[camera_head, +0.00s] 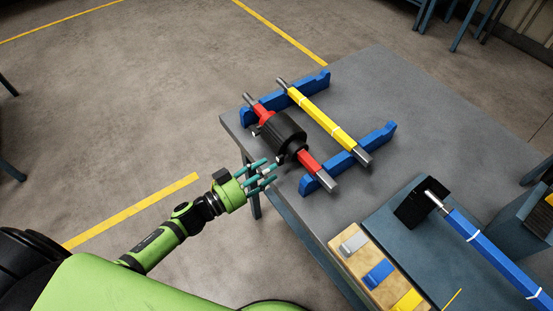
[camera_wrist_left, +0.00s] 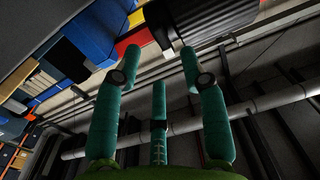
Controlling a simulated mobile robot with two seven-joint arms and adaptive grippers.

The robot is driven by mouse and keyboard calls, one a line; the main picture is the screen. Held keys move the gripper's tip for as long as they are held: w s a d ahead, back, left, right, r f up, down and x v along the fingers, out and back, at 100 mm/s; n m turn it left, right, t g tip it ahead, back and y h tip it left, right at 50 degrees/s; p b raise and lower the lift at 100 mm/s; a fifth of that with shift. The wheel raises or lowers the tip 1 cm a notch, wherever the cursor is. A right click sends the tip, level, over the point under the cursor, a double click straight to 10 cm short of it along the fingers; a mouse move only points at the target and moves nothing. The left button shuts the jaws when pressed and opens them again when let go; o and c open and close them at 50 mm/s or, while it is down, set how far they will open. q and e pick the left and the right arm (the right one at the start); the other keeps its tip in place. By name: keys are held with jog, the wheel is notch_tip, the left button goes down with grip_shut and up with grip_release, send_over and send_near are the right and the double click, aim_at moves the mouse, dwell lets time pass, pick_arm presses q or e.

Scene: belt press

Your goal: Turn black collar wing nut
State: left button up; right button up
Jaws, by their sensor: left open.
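The black collar (camera_head: 278,136) sits around a red roller (camera_head: 309,163) that lies across two blue supports. A small dark piece (camera_head: 257,131) sticks out at the collar's left side; it may be the wing nut, but it is too small to tell. My left gripper (camera_head: 268,171) has teal fingers spread open and empty, just off the table edge, in front of and below the collar. In the left wrist view the fingers (camera_wrist_left: 160,62) point up toward the ribbed black collar (camera_wrist_left: 212,18), apparently without holding anything. My right gripper is not in view.
A yellow roller (camera_head: 322,113) lies beside the red one on the blue supports (camera_head: 348,158). The grey table (camera_head: 385,85) is clear behind them. At right are a wooden tray (camera_head: 352,261) with coloured pieces and a blue roller (camera_head: 487,250) with a black block (camera_head: 417,206).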

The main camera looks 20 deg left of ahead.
aim_at(278, 162)
pick_arm(q)
jog(key=x, duration=0.2)
jog(key=shift+w, duration=0.35)
jog(key=shift+w+d+f, duration=0.1)
jog(key=shift+w+d, duration=0.15)
jog(key=shift+w, duration=0.1)
jog(key=shift+c, duration=0.8)
grip_shut()
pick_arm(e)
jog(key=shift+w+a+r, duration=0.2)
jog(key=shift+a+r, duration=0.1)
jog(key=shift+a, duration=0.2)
